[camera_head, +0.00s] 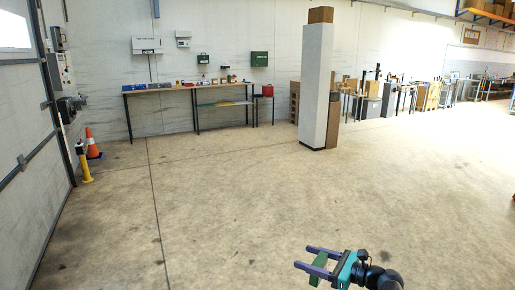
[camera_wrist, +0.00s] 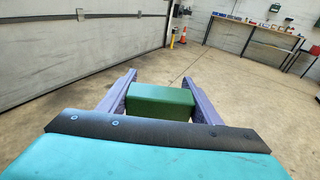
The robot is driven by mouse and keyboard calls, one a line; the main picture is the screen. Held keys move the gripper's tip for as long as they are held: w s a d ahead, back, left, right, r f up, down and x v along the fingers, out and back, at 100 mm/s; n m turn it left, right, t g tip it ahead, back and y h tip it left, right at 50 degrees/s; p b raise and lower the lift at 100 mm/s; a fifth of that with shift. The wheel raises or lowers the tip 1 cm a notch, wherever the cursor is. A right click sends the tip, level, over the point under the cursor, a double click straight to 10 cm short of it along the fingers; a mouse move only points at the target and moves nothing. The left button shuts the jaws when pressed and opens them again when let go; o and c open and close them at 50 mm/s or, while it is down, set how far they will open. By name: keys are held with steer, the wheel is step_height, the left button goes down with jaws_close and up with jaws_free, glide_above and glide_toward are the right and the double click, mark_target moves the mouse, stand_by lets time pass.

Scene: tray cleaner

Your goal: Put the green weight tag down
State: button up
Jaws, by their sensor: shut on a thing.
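The green weight tag (camera_wrist: 160,101) is a plain green block held between the two purple fingers of my gripper (camera_wrist: 160,88) in the wrist view. Both fingers touch its sides, and the fingertips reach past it. In the head view my gripper (camera_head: 316,259) is at the bottom right, above the open floor. The green tag (camera_head: 319,266) shows there as a small green piece between the fingers. Nothing lies under the tag except bare floor, some way below.
A long table (camera_head: 190,88) with small items stands against the back wall. A white pillar (camera_head: 315,85) stands right of centre. An orange cone (camera_head: 92,146) and a yellow post (camera_head: 83,163) stand by the left wall. The concrete floor (camera_head: 220,210) between is clear.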

stand_by(0.3)
steer(key=shift+s+f, duration=0.15)
steer(key=shift+f, duration=0.4)
steer(key=shift+s+f, duration=0.15)
steer(key=shift+f, duration=0.4)
